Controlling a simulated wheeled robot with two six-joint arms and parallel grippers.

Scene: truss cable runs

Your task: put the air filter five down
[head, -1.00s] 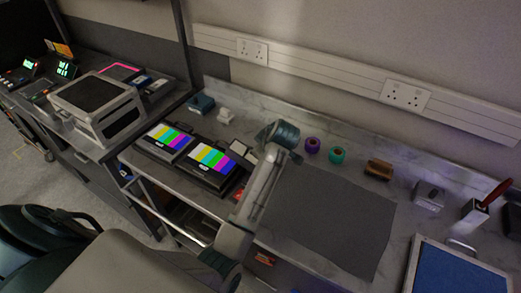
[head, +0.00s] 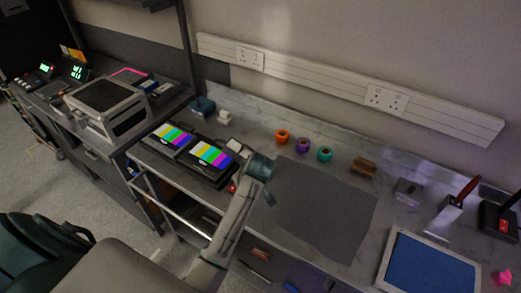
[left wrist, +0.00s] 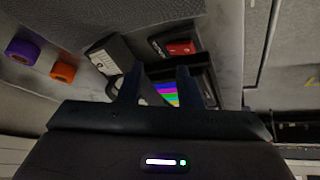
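I cannot pick out anything readable as air filter five. My left gripper (left wrist: 158,85) hangs over the bench near the two colour-bar tablets. In the left wrist view its two dark fingers stand apart, with a colour-bar screen (left wrist: 167,94) seen between them and nothing clearly held. A dark box with a white label (left wrist: 103,60) lies beside the left finger in the wrist view. A red item (left wrist: 180,47) lies near the other finger. My right gripper is not in view.
Orange (head: 282,136), purple (head: 302,145) and teal (head: 325,153) rolls stand behind the grey mat (head: 320,212), which is clear. A blue-topped tray (head: 432,268) lies at the right. The tablets (head: 212,156) lie left of my arm.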

